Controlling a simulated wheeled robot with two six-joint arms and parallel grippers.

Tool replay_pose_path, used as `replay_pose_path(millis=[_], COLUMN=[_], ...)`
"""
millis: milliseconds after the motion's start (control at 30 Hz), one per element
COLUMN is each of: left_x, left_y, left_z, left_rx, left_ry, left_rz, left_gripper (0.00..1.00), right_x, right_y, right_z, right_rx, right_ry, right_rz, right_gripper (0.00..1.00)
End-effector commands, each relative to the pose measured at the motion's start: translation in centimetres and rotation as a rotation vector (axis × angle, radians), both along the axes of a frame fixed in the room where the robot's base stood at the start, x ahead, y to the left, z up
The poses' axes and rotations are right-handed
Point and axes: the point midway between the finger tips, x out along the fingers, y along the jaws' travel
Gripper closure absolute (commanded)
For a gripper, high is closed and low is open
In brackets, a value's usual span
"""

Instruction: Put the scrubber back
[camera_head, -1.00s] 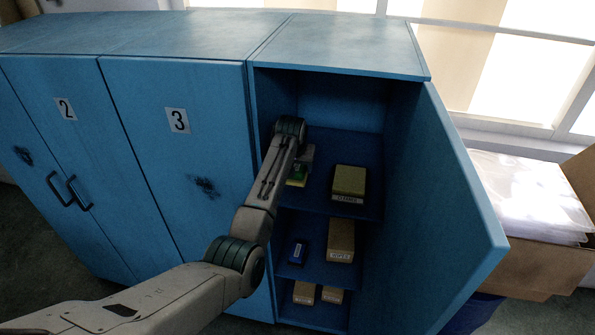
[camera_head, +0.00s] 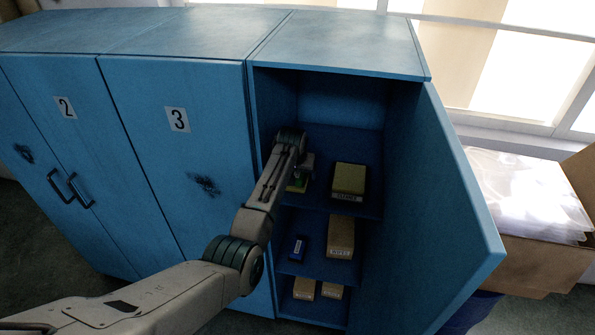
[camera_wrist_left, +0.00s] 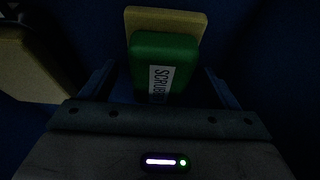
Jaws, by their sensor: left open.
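The scrubber (camera_head: 297,184) is a green block on the left of the open cabinet's upper shelf, partly hidden by my left arm in the head view. In the left wrist view the scrubber (camera_wrist_left: 163,65) shows a white label reading SCRUB, its end cut off, with a yellowish part (camera_wrist_left: 165,20) beyond it. My left gripper (camera_head: 303,168) is inside the cabinet at the scrubber. Its fingers (camera_wrist_left: 160,87) are open, one on each side of the scrubber, with dark gaps. Contact with the shelf is hard to tell. My right gripper is not in view.
A yellowish box (camera_head: 349,180) stands right of the scrubber on the same shelf. The open door (camera_head: 440,210) bounds the right side; closed locker 3 (camera_head: 185,170) is left.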

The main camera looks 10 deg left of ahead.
Motion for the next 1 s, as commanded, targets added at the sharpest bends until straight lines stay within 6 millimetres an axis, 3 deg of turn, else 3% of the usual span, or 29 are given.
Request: replay_pose_path(millis=[267, 700, 1000], left_x=[-0.8, -3.9, -4.6], left_y=[0.0, -0.1, 0.0], left_z=[2.2, 9.7, 11.2], left_rx=[0.000, -0.001, 0.000], left_ry=[-0.004, -0.004, 0.000], left_rz=[0.000, 0.000, 0.000], left_gripper=[0.17, 0.17, 0.17], right_x=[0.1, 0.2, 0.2], right_y=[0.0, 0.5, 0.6], right_z=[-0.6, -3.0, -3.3], right_rx=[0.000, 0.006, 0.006], right_ry=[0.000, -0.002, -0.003], right_rz=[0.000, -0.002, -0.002], right_gripper=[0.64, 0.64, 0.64])
